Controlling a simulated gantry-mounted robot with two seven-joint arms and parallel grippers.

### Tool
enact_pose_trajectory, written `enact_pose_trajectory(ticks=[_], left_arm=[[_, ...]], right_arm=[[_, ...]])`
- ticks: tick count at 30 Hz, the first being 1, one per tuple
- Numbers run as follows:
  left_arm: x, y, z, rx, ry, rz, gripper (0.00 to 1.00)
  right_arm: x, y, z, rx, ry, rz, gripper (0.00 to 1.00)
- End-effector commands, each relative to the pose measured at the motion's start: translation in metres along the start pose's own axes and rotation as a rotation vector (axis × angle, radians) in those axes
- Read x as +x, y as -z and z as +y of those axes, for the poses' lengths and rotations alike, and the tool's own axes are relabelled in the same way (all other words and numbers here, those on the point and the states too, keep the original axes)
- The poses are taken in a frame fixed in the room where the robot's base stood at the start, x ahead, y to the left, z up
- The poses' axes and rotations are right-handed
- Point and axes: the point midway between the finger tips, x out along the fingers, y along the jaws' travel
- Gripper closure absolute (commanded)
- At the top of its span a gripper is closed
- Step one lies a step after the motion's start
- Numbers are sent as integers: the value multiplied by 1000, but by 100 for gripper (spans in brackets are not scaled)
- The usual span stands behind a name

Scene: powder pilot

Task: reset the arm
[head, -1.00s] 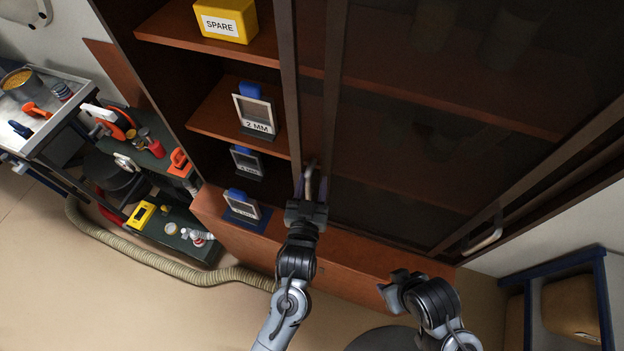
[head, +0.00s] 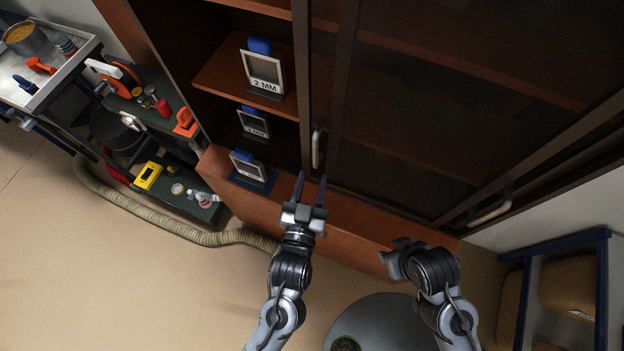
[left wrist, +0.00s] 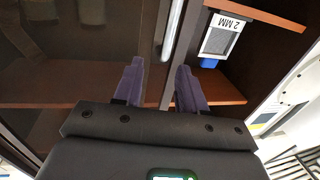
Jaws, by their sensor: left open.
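My left gripper (head: 311,190) is open and empty, its two dark fingers pointing at the cabinet. It is just short of the door handle (head: 316,147) and apart from it. In the left wrist view, the open fingers (left wrist: 158,85) show with nothing between them, and the handle (left wrist: 173,32) is beyond them. My right gripper (head: 396,258) is at the lower right, in front of the cabinet base; whether its jaws are open is not clear.
The wooden cabinet (head: 330,222) has an open left bay with a 2 MM sieve (head: 263,74) and two lower sieves. A dark sliding door covers its right side. A cart (head: 60,82) and a ribbed hose (head: 150,220) are at left. A blue-framed rack (head: 555,250) stands at right.

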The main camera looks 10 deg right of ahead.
Motion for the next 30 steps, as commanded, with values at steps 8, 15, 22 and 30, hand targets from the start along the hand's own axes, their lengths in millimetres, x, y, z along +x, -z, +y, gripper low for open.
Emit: enact_pose_trajectory(ticks=[8,15,22,30], left_arm=[[-5,-8,2,-5,0,-17,59],[-35,-39,-53,-10,95,-102,59],[-98,-76,-144,-25,155,-457,59],[-185,-89,-194,-45,183,-913,59]], right_arm=[[0,0,1,-4,-4,0,57],[0,0,1,-4,-4,1,57],[0,1,0,-1,-1,1,57],[0,1,-1,3,3,2,57]])
